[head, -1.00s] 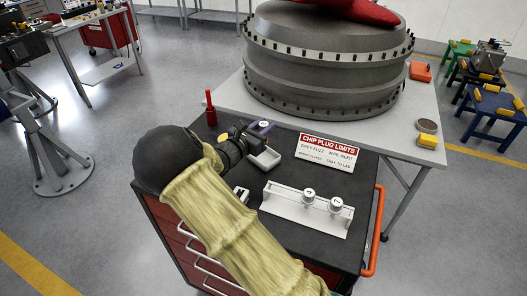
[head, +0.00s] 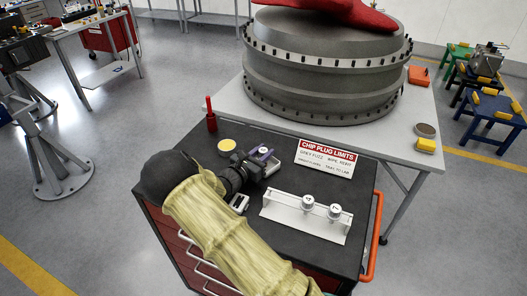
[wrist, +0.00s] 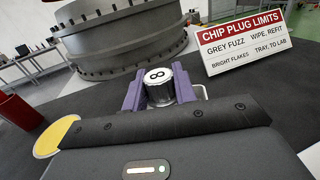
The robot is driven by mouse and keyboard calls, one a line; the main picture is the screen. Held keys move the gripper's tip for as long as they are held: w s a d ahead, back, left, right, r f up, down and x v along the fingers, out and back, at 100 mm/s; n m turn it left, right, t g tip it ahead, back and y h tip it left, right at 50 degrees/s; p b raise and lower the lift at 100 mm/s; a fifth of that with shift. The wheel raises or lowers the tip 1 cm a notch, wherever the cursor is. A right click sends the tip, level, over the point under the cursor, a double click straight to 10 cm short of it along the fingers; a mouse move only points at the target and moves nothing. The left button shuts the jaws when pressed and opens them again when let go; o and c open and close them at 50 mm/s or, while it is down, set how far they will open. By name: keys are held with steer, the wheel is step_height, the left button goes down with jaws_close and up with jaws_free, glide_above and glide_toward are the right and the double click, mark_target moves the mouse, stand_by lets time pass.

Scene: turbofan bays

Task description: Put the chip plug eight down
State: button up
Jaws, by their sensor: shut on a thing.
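The chip plug eight is a silver cylinder with a black 8 on its white top (wrist: 158,75). My gripper (wrist: 159,92) is shut on it, with a purple finger on each side. In the head view my gripper (head: 260,158) is above the dark cart top, left of the sign, and the plug's pale top (head: 264,150) shows between the fingers. The plug looks upright. Its lower end is hidden, so I cannot tell whether it touches anything. A pale rim (wrist: 200,92) shows just behind the fingers in the wrist view.
A white rack (head: 283,212) holds two numbered plugs at the cart's front. The chip plug limits sign (head: 326,153) stands behind it. A yellow disc (head: 227,145) and a red object (head: 211,122) are left of my gripper. The grey engine casing (head: 325,70) stands behind.

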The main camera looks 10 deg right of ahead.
steer(key=shift+f, duration=0.1)
steer(key=o, duration=1)
steer(key=shift+s+a, duration=0.1)
steer(key=b+v, duration=0.3)
steer(key=v, duration=0.8)
steer(key=shift+s+a+b, duration=0.25)
steer(key=shift+a+b, duration=0.05)
steer(key=shift+a, duration=0.05)
steer(key=shift+w, duration=0.1)
